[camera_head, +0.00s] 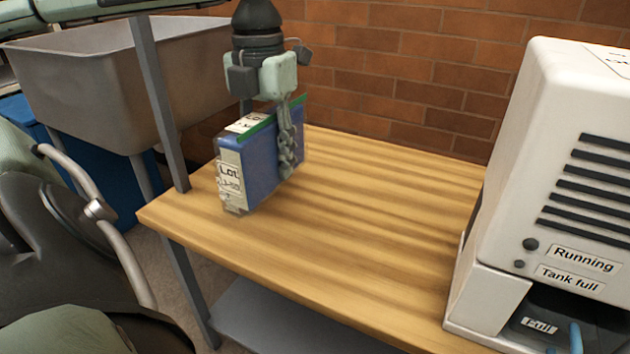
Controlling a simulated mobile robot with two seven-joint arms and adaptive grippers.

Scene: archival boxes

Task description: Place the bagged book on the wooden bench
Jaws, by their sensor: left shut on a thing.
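The bagged book (262,163) is a blue upright block with a pale end bearing a label marked "Lot" and a green strip along its top edge. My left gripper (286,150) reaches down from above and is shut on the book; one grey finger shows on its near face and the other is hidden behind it. The book is over the left part of the wooden bench (370,220), its lower edge at or just above the top; I cannot tell whether it touches. My right gripper is not in view.
A white machine (560,130) labelled "Running" and "Tank full" stands at the bench's right end. A metal sink (110,85) is at the left, with a grey post (160,105) by the bench corner. A brick wall (420,70) is behind. The bench's middle is clear.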

